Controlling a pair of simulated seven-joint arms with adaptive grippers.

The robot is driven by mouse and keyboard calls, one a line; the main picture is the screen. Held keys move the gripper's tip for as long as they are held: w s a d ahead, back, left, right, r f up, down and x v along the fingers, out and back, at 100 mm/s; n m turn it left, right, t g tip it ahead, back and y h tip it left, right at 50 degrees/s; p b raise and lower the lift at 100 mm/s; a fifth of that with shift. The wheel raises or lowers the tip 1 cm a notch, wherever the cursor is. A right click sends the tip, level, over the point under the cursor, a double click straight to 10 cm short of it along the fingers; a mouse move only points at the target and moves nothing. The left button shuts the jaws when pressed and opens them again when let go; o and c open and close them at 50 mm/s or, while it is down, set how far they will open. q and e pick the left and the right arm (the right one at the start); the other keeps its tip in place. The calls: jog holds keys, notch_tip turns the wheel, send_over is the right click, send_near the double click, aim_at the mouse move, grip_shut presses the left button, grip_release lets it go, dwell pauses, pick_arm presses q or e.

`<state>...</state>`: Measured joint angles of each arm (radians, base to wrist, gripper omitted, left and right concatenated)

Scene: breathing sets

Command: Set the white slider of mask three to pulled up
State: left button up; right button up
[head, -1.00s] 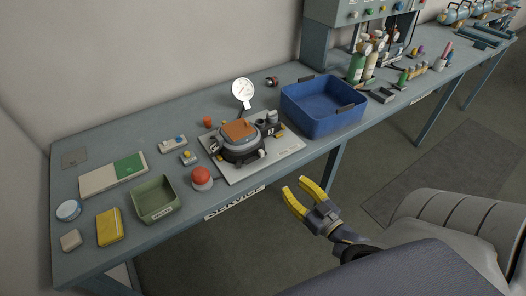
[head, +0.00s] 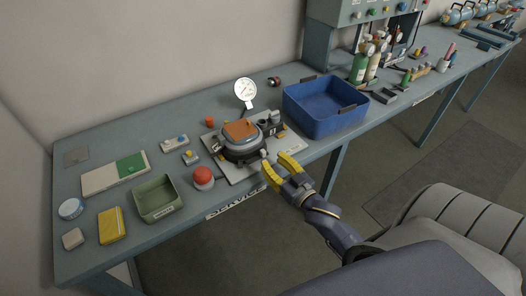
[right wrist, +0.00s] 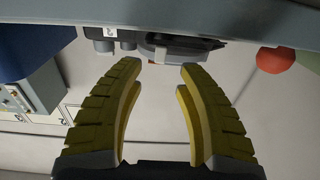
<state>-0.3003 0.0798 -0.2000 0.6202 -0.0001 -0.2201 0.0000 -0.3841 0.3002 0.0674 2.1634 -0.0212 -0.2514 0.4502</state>
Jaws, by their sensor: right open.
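A dark mask (head: 238,151) with an orange-brown top (head: 240,130) sits on a pale board (head: 220,169) on the bench. Part of it shows at the top of the right wrist view (right wrist: 170,50). I cannot make out the white slider or its setting in either view. My right gripper (head: 278,166) has yellow fingers, open and empty, at the front edge of the bench just in front of the mask. In the right wrist view, the fingers (right wrist: 160,75) point toward the mask with a gap between them. My left gripper is not in view.
A blue bin (head: 310,118) stands right of the mask; a red button (head: 203,175) is to its left. A dial gauge (head: 245,90) stands behind. A green tray (head: 157,194) and yellow block (head: 111,224) lie at left. The floor before the bench is open.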

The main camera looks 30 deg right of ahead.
aim_at(265, 153)
jog(key=shift+w+a, duration=0.1)
jog(key=shift+w, duration=3.05)
jog(key=shift+o, duration=0.2)
grip_shut()
